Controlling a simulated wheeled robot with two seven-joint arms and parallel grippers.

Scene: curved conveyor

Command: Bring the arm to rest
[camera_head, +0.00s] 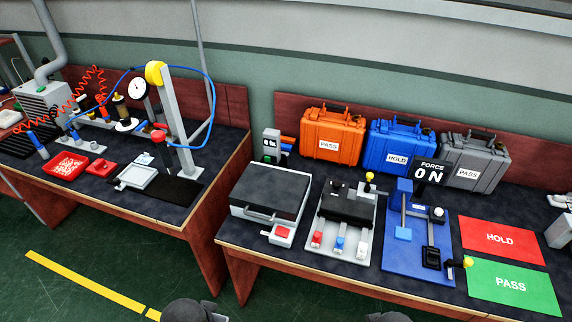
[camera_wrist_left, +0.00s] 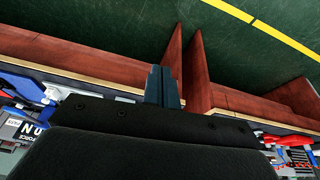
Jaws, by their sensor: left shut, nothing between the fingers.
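My left gripper (camera_wrist_left: 162,86) shows in the left wrist view, its two dark fingers together and nothing held between them. It is in front of the gap between two wooden benches, over the green floor, and I see it touching nothing. In the head view neither gripper shows; only dark rounded parts, which look like mine, show at the bottom edge.
The right bench (camera_head: 332,285) carries a blue test fixture (camera_head: 393,255), a grey box (camera_head: 268,195), orange (camera_head: 333,134), blue (camera_head: 392,146) and grey (camera_head: 474,161) cases, and HOLD (camera_head: 500,240) and PASS (camera_head: 512,287) mats. The left bench (camera_head: 100,198) holds tools. The floor (camera_head: 60,245) in front is clear.

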